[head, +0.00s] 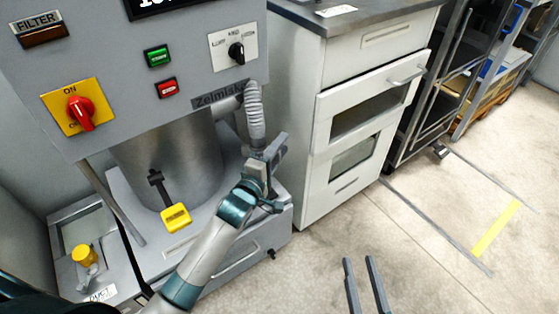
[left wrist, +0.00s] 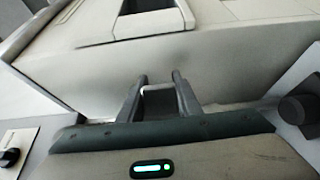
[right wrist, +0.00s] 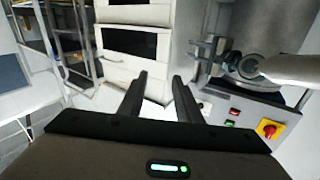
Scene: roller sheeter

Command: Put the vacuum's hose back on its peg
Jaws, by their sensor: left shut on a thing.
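The vacuum's grey ribbed hose (head: 255,115) hangs at the right front edge of the grey machine, beside its nameplate. My left gripper (head: 272,152) is shut on the hose near its lower visible end. In the left wrist view, my left gripper's fingers (left wrist: 160,88) have a dark grey piece between them. A short grey cylinder (head: 228,106) sticks out beside the hose top; I cannot tell whether it is the peg. My right gripper (head: 364,275) is open and empty above the floor, and its parted fingers also show in the right wrist view (right wrist: 158,90).
The machine's panel has a red switch on a yellow plate (head: 80,110) and a black selector knob (head: 236,52). A white drawer cabinet (head: 350,130) stands close on the right. The floor (head: 400,260) in front is clear.

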